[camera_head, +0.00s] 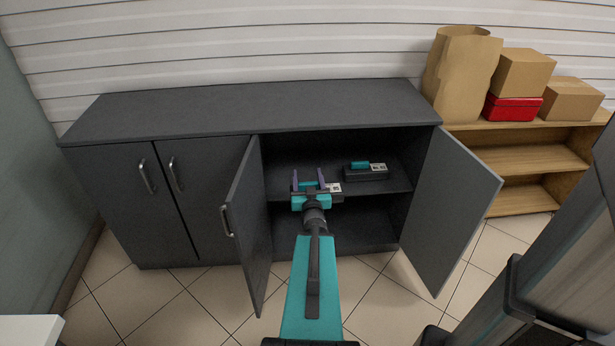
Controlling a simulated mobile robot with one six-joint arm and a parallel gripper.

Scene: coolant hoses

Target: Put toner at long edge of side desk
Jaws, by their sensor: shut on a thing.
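My gripper (308,179) reaches into the open right half of a dark grey cabinet, at its upper shelf. Its two purple fingers are shut on a toner (334,188), a dark block with a pale label at its right end. The gripper hides most of this toner, and I cannot tell whether it still touches the shelf. A second toner (366,172), dark with a teal top piece and a pale label, lies on the same shelf to the right and slightly behind. I cannot identify the side desk in this view.
The left open door (245,225) stands close to my arm; the right open door (455,210) swings out wide. The cabinet top (250,108) is bare. A wooden shelf (530,160) at right carries a paper bag, boxes and a red case. A white surface (30,330) shows at lower left.

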